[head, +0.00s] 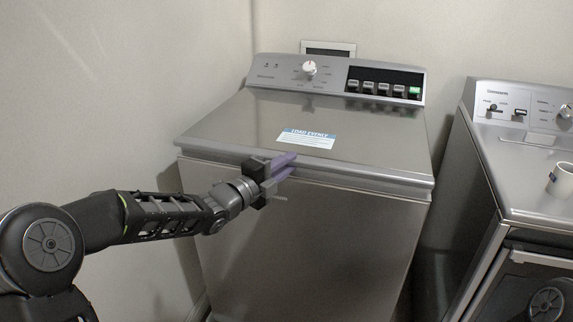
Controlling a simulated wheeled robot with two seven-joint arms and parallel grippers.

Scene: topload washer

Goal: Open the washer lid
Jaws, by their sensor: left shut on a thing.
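The topload washer (310,240) stands in front of me, grey, with its lid (375,135) down flat on top. A blue and white label (306,139) is stuck on the lid. My left gripper (287,167) reaches in from the left to the lid's front edge. Its purple fingers are at the front lip, one at the upper edge and one just below, shut on the lid edge. The exact contact is partly hidden by the fingers. My right gripper is not clearly in view.
The washer's control panel (335,78) with a white knob and several buttons stands behind the lid. A second appliance (530,180) stands at the right with a white mug (561,180) on it. Walls close in behind and at the left.

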